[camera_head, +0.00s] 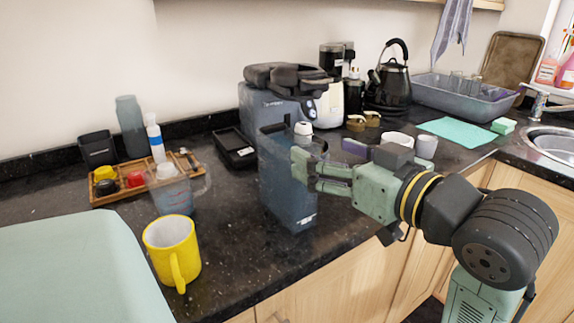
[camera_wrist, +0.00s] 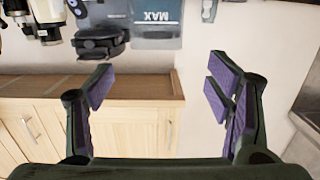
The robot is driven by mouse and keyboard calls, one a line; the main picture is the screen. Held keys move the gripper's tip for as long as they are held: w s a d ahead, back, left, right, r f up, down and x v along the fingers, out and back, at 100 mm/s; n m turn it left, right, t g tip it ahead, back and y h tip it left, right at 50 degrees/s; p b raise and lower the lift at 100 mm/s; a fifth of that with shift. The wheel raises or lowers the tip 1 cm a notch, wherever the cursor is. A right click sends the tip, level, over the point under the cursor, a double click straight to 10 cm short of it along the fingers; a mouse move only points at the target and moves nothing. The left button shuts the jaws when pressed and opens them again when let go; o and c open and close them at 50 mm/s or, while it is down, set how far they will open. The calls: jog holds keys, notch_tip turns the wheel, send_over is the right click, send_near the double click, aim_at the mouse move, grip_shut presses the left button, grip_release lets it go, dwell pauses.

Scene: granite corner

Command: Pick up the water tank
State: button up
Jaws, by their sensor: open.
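The water tank (camera_head: 287,190) is a tall, blue-grey, see-through container standing upright on the dark counter, left of my gripper in the head view. A white cap shows at its top. My gripper (camera_head: 325,168) is open, with its green fingers at the tank's upper right side; the head view does not settle whether they touch it. In the wrist view, my gripper (camera_wrist: 160,92) has its fingers wide apart with nothing between the pads. A blue-grey panel marked MAX (camera_wrist: 155,22), upside down at the top edge, appears to be the tank.
A coffee machine (camera_head: 265,105) stands behind the tank. A measuring jug (camera_head: 172,190) and yellow mug (camera_head: 172,245) stand to the left. A kettle (camera_head: 393,82), dish rack (camera_head: 455,98) and mint cloth (camera_head: 453,131) are farther right. The counter in front of the tank is clear.

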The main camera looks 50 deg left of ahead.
aim_at(287, 177)
jog(key=w+a+f+p, duration=0.1)
jog(key=a+f+p, duration=0.1)
jog(key=a, duration=0.7)
jog(key=shift+w+a+f+h+p, duration=0.15)
jog(key=shift+a+f+h+p, duration=0.25)
jog(key=shift+c, duration=0.5)
grip_shut()
jog(key=shift+r, duration=0.1)
